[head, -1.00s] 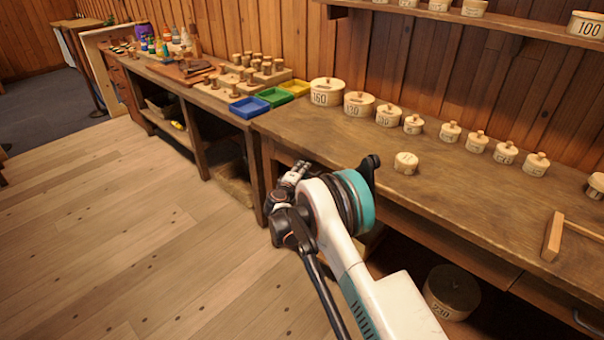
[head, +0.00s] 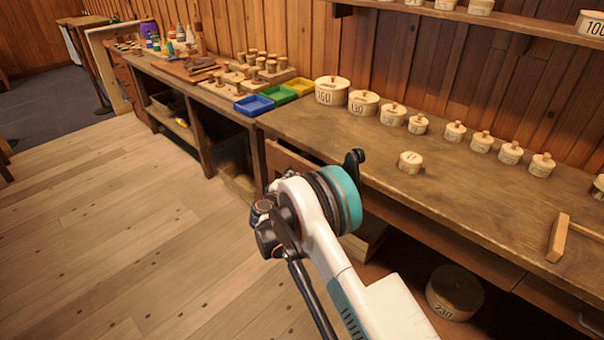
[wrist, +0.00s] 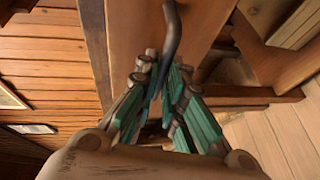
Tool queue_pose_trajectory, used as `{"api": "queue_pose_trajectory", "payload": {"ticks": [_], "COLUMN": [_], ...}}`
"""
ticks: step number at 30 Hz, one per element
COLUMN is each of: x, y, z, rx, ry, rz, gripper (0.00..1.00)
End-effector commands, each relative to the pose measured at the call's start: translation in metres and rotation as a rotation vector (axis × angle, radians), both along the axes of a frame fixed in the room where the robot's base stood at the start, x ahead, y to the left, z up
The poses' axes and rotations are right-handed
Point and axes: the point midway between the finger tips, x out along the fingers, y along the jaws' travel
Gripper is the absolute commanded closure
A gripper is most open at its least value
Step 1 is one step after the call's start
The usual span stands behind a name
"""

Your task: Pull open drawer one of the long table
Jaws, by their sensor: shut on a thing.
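The long table (head: 455,205) runs along the wall in the head view. In the wrist view, a brown wooden drawer front (wrist: 130,45) has a dark curved handle (wrist: 172,35). My gripper (wrist: 163,82) is shut on this handle, with its teal-padded fingers on both sides of it. In the head view my arm hides the gripper and the handle. Part of the drawer area (head: 283,158) shows under the table top, left of my arm. I cannot tell from these views how far the drawer is out.
Lidded round boxes (head: 332,91) and a small round box (head: 410,162) stand on the table top. Blue (head: 254,106), green and yellow trays lie farther left. A large round box (head: 454,292) sits below the table. The wooden floor (head: 120,230) at left is clear.

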Motion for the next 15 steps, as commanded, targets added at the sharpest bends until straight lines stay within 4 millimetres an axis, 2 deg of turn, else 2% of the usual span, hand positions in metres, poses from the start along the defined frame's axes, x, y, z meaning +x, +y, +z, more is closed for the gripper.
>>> {"api": "queue_pose_trajectory", "payload": {"ticks": [1, 6, 15], "x": [-0.012, -0.048, -0.100], "y": [0.011, 0.039, 0.078], "z": [0.000, 0.000, -0.001], "rx": [0.000, 0.000, 0.001], "ry": [0.001, 0.000, 0.001], "rz": [0.004, 0.004, 0.003], "gripper": [1.00, 1.00, 1.00]}}
